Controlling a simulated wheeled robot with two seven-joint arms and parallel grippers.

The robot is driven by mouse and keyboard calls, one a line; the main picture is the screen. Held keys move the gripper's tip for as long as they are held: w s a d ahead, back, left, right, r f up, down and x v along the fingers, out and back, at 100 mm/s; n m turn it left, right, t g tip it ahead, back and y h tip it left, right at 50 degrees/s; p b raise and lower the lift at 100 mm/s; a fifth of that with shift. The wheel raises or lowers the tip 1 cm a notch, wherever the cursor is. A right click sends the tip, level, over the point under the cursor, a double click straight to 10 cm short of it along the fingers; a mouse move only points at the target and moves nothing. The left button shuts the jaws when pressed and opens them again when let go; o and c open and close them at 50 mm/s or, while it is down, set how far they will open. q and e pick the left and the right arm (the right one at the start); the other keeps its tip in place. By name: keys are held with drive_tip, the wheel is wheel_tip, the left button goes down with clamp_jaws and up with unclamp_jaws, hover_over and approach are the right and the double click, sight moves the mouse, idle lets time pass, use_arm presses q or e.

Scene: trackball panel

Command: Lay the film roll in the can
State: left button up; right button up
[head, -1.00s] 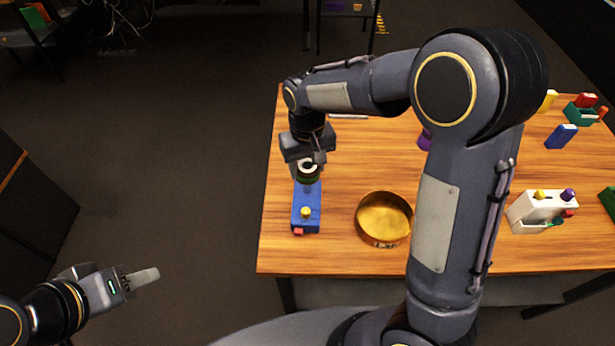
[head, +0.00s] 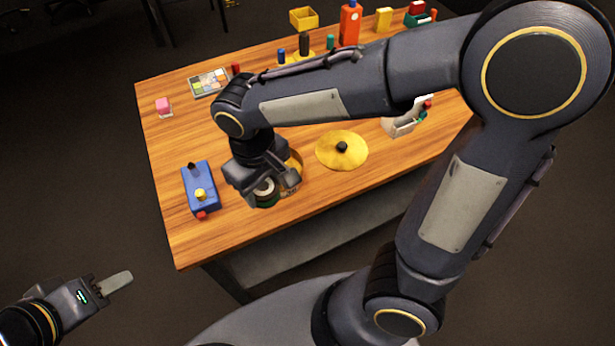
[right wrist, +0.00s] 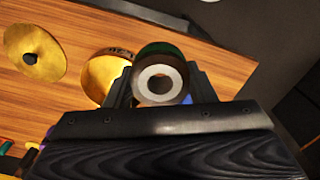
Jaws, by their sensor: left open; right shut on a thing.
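The film roll is a dark green ring with a white core (head: 265,187). My right gripper (head: 262,192) is shut on the film roll, which also shows between its fingers in the right wrist view (right wrist: 161,58). The can (head: 294,180) is a round, open, gold tin on the table, mostly hidden behind my right gripper in the head view. In the right wrist view the can (right wrist: 97,77) lies just left of the roll, which overlaps its right side. The height of the roll over the table is hard to tell. My left gripper (head: 116,282) is open and empty, off the table.
A gold lid (head: 335,158) with a black knob lies right of the can. Wood between is clear.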

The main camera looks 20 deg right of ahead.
drive_tip(key=w+d+f, duration=0.2)
drive_tip(key=w, duration=0.1)
drive_tip(key=w+d+f, duration=0.1)
drive_tip(key=w+f, duration=0.2)
drive_tip(key=w, duration=0.1)
drive_tip(key=w+d+f+p, duration=0.1)
drive_tip(key=w+d+f, duration=0.1)
drive_tip(key=w+f, duration=0.1)
drive_tip(key=shift+w+d+f, duration=0.25)
drive_tip(key=shift+w+d, duration=0.1)
drive_tip(key=shift+w+d+f, duration=0.1)
drive_tip(key=shift+w+f, duration=0.2)
drive_tip(key=shift+f, duration=0.15)
drive_tip(key=shift+w+d+f, duration=0.1)
drive_tip(key=shift+w+f, duration=0.05)
drive_tip(key=shift+f, duration=0.8)
drive_tip(key=shift+w+d+f, duration=0.1)
drive_tip(key=shift+w+f, duration=0.05)
drive_tip(key=shift+f, duration=0.75)
drive_tip(key=shift+a, duration=0.1)
drive_tip(key=shift+f, duration=0.2)
drive_tip(key=o, duration=1)
